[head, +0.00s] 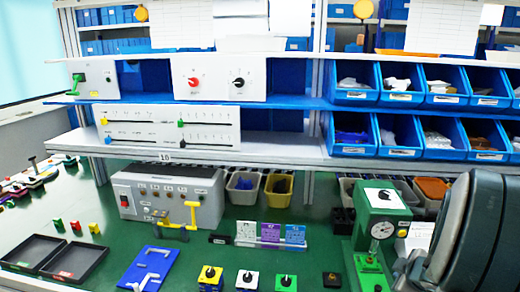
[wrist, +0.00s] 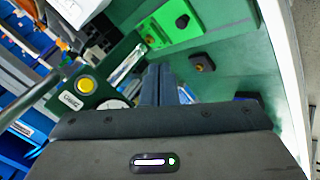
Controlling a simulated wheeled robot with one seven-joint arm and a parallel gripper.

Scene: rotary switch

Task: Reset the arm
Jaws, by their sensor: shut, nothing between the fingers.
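My gripper (wrist: 158,70) shows in the wrist view with its dark fingers together and nothing between them. It points over the green bench top (wrist: 235,70), near a green plate with a dark knob (wrist: 170,22) and a small dark switch block (wrist: 201,62). It touches neither as far as I can tell. In the head view my dark arm (head: 470,235) fills the right edge; the fingertips are not clearly seen there. Rotary switches on yellow (head: 210,278), white (head: 247,280) and green (head: 286,283) bases stand at the bench front. A panel (head: 218,77) above holds a red and a black knob.
A green press-like stand with a gauge (head: 380,225) stands close to my arm at the right. Blue bins (head: 400,97) line the shelf above. A grey control box (head: 170,205), a blue board (head: 148,268) and black trays (head: 75,262) occupy the left and middle.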

